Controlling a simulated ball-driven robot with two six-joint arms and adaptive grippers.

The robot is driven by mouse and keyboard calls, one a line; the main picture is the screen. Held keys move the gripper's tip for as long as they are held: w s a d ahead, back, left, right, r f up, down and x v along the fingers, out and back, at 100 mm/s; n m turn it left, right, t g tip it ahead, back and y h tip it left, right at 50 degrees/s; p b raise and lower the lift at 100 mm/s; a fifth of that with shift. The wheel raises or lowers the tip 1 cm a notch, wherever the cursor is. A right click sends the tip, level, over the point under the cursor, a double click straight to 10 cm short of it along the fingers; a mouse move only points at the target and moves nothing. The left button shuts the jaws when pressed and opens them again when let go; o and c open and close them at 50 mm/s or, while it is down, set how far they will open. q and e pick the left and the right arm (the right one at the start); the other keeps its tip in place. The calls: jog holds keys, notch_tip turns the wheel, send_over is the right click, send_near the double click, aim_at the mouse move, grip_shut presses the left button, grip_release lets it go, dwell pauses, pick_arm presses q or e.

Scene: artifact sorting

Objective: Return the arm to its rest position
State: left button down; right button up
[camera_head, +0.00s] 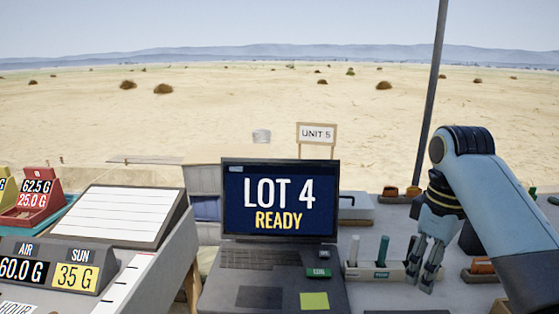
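My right arm (497,205) comes in from the right edge and bends down at a dark elbow joint. My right gripper (420,282) points down over the right side of the table, beside the rack of tubes. Its slim blue-grey fingers are apart, and I see nothing held between them. My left arm and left gripper are not in view.
A laptop (279,199) reading "LOT 4 READY" stands in the middle. A rack (374,272) with upright tubes is near my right gripper. A sloped console (125,215) and a red card holder (38,198) are at left. A "UNIT 5" sign (317,134) stands behind.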

jog(key=s+d+f+m+t, duration=0.1)
jog(key=s+f+m, duration=0.15)
jog(key=s, duration=0.35)
jog(key=s+d+f+m, duration=0.1)
jog(key=s+f, duration=0.3)
jog(key=s, duration=0.2)
jog(key=s+r+m+t, duration=0.2)
jog(key=s+r+m, duration=0.15)
jog(key=s, duration=1.05)
notch_tip(320, 180, down, 26)
jog(key=s+d+g+h+b, duration=0.1)
jog(key=s+d, duration=0.1)
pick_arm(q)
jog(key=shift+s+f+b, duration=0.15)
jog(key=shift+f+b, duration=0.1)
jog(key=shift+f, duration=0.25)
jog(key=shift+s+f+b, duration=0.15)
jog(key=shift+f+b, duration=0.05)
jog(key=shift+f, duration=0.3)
pick_arm(e)
jog(key=s+d+f+g, duration=0.1)
jog(key=s+f, duration=1.7)
jog(key=s, duration=0.1)
jog(key=shift+d, duration=0.2)
